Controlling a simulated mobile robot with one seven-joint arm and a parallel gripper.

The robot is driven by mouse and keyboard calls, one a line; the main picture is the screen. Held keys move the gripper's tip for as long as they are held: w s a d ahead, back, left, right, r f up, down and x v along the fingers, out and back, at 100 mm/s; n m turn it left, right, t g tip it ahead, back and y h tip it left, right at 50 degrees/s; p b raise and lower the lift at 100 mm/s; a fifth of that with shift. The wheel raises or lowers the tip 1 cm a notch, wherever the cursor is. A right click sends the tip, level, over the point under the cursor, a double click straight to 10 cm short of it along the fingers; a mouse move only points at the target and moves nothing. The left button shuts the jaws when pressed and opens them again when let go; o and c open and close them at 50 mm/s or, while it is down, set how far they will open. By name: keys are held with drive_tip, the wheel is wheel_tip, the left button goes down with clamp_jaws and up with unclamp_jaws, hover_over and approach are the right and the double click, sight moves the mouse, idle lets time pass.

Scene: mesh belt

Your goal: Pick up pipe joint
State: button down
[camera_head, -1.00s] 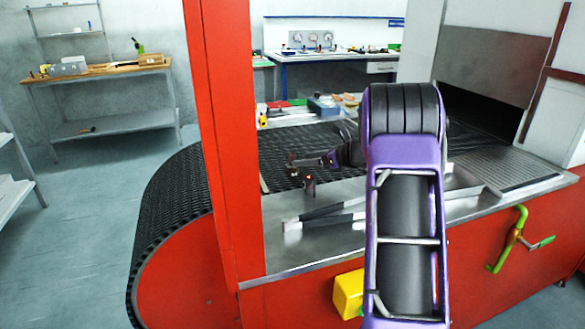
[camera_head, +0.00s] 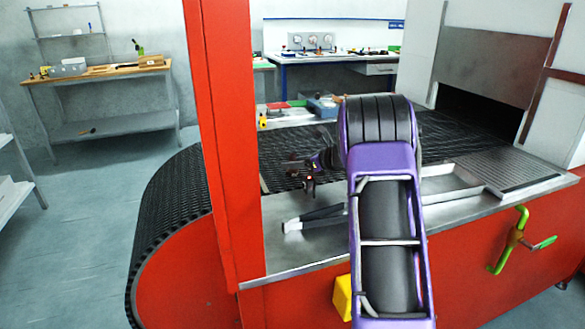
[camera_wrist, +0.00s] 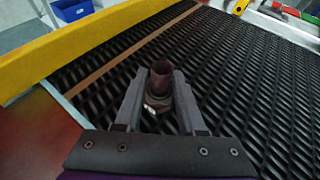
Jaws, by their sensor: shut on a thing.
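The pipe joint (camera_wrist: 161,76) is a dark brown, rusty-looking tube with a wider collar. In the wrist view it stands between the two grey fingers of my gripper (camera_wrist: 158,92), which are shut on it. Its open end points away from my palm, and its lower part is partly hidden by the fingers. The black mesh belt lies behind it. I cannot tell the gap between the joint and the belt. In the head view my gripper (camera_head: 303,168) is small and dark over the near part of the belt, and the joint is hard to make out there.
The black mesh belt (camera_head: 170,215) runs across the machine. A red post (camera_head: 222,130) stands left of my arm. A steel ledge (camera_head: 275,255) borders the belt in front. Blue bins (camera_head: 322,106) stand behind the belt. A yellow bar (camera_wrist: 75,45) crosses the wrist view's upper left.

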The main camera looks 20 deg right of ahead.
sight(294, 155)
idle(0.3)
wheel_tip(294, 155, up, 10)
drive_tip(key=shift+f+p, duration=0.1)
drive_tip(key=shift+p, duration=0.85)
drive_tip(key=shift+d, duration=0.1)
